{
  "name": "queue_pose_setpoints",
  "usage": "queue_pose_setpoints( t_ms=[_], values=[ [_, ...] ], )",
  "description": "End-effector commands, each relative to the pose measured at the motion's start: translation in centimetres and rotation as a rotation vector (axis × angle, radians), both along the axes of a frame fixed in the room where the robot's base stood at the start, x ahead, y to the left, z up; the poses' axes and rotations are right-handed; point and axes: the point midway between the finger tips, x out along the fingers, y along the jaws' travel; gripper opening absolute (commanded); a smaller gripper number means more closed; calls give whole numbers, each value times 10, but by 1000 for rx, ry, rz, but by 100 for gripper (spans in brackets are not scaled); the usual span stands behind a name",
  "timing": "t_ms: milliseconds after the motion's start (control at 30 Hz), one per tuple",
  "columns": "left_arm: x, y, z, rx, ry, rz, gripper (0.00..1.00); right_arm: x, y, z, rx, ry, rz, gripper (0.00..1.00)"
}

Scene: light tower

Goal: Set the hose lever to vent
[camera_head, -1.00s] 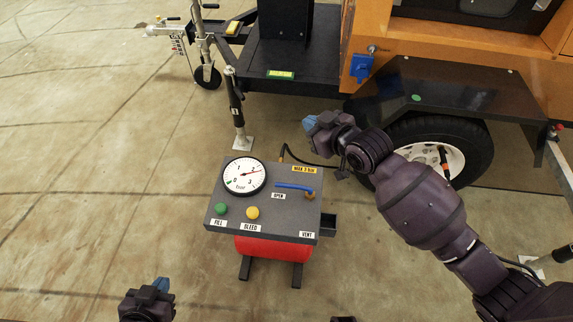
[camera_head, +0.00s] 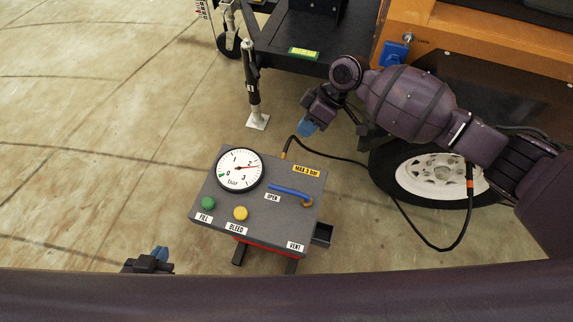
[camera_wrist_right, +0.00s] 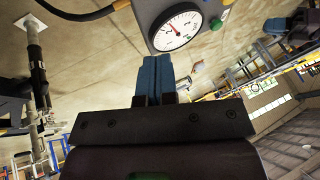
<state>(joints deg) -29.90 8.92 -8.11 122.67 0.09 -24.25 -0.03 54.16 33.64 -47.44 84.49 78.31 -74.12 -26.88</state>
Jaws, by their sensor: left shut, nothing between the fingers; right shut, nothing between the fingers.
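The blue hose lever (camera_head: 288,191) is on the upper right of the grey control panel (camera_head: 262,219). Its pivot is the brass part at its right end, and the lever points left, just above the OPEN label (camera_head: 272,198). The VENT label (camera_head: 295,246) is at the panel's lower right corner. My right gripper (camera_head: 307,127) is shut and empty, above and beyond the panel's far edge, apart from the lever. Its blue fingertips show together in the right wrist view (camera_wrist_right: 155,78). My left gripper (camera_head: 160,254) is shut and empty, low and left of the panel.
The panel has a gauge (camera_head: 239,170), a green FILL button (camera_head: 208,203) and a yellow BLEED button (camera_head: 240,213). A black hose (camera_head: 345,159) runs from the panel to the wheel (camera_head: 440,175). A jack leg (camera_head: 254,95) stands behind. The floor at left is clear.

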Motion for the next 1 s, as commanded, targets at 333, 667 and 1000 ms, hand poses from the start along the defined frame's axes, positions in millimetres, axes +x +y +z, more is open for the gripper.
queue_pose_setpoints(
  t_ms=[333, 667, 1000],
  values=[
    [-3, 1, -2, 2, 12, 4, 0, -18, -6, 2, 4, 62, 129, 0],
    [-5, 2, -3, 3, 16, 2, 0, -18, -4, 0, 4, 62, 126, 0],
    [-6, 1, -13, 3, 30, 0, 0, -33, 17, -42, 4, 67, 127, 0]
  ],
)
